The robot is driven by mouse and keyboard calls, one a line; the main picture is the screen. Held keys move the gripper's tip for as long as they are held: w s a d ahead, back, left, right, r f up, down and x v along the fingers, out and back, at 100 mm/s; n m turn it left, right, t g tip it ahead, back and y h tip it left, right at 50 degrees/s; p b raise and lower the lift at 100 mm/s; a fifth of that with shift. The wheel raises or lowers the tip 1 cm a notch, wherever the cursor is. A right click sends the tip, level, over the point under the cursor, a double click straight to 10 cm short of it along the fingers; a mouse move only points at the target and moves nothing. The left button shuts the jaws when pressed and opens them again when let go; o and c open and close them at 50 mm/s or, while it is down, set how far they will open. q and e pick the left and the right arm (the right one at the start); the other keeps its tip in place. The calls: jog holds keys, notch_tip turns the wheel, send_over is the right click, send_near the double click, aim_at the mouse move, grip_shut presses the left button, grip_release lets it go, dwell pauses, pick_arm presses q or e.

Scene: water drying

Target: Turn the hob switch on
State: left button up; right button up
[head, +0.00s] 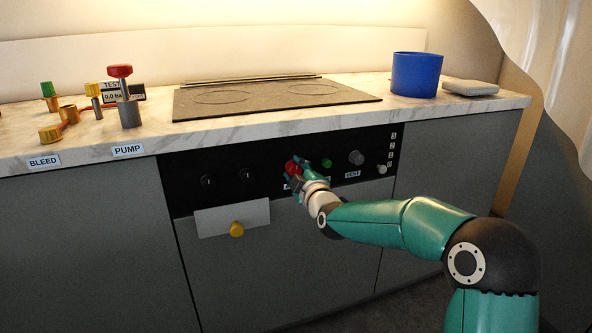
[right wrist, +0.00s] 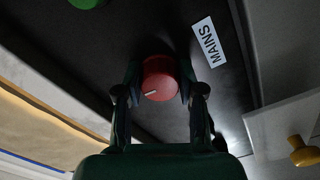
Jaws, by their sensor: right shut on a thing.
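A round red knob (head: 291,167) sits on the black control panel (head: 215,157) under the counter. It also shows in the right wrist view (right wrist: 158,79), with a white pointer line and a label reading MAINS (right wrist: 208,42) beside it. My right gripper (head: 294,171) is at the panel, shut on the red knob, with one finger on each side of it in the right wrist view (right wrist: 158,90). The hob (head: 275,98) is a flat dark plate on the counter above. No label reading hob is legible. My left gripper is out of view.
Near the red knob are a green knob (head: 326,163), a grey knob (head: 356,157) marked VENT and two black knobs (head: 245,174). A pale flap with a yellow knob (head: 237,229) projects below left. A blue pot (head: 416,74) and valves with a pump (head: 129,112) stand on the counter.

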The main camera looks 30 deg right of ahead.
jog(key=shift+a+f+n, duration=0.15)
jog(key=shift+f+n, duration=0.1)
jog(key=shift+n, duration=0.35)
jog(key=o, duration=1.2)
jog(key=shift+c, duration=0.2)
jog(key=shift+r, duration=0.15)
jog(key=v, duration=1.2)
